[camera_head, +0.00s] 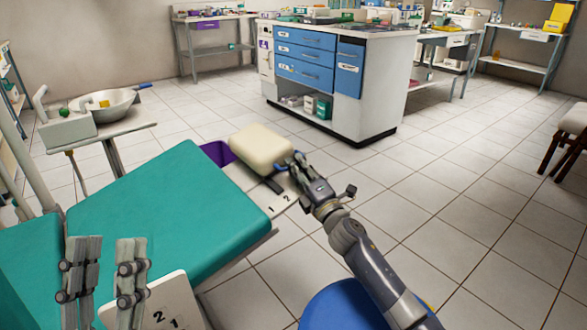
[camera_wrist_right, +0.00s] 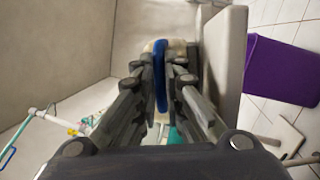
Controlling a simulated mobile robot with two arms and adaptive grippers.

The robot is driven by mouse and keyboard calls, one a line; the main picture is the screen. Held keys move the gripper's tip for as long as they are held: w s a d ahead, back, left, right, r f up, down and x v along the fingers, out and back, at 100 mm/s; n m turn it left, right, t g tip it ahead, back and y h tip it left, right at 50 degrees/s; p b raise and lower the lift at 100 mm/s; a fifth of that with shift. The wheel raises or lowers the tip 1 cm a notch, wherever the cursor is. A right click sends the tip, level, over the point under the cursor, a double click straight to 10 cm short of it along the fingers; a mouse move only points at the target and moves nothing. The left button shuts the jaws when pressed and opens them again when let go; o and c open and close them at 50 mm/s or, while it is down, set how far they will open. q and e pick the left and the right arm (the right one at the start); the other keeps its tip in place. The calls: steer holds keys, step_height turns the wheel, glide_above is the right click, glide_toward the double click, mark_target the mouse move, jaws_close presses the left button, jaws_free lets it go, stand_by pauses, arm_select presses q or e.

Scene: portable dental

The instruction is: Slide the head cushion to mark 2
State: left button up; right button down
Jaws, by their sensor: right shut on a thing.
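The cream head cushion (camera_head: 262,148) sits at the far end of the teal dental chair (camera_head: 160,215), above a dark slide piece. The cushion is above and left of both numbers. My right gripper (camera_head: 298,165) is at the cushion's right side. In the right wrist view its fingers are closed around a narrow blue part (camera_wrist_right: 160,78), seemingly a grip of the cushion; the contact is partly hidden. My left gripper (camera_head: 103,265) is open and empty over the chair's near end.
A purple panel (camera_head: 217,152) lies left of the cushion. A second plate (camera_head: 160,305) marked 2 and 1 is at the near edge. A blue stool (camera_head: 345,305) stands under my right arm. A basin (camera_head: 108,104) is at left; a cabinet (camera_head: 340,85) stands behind.

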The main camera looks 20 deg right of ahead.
steer(key=c, duration=2)
jaws_free()
steer(key=shift+o, duration=0.2)
steer(key=v, duration=1.2)
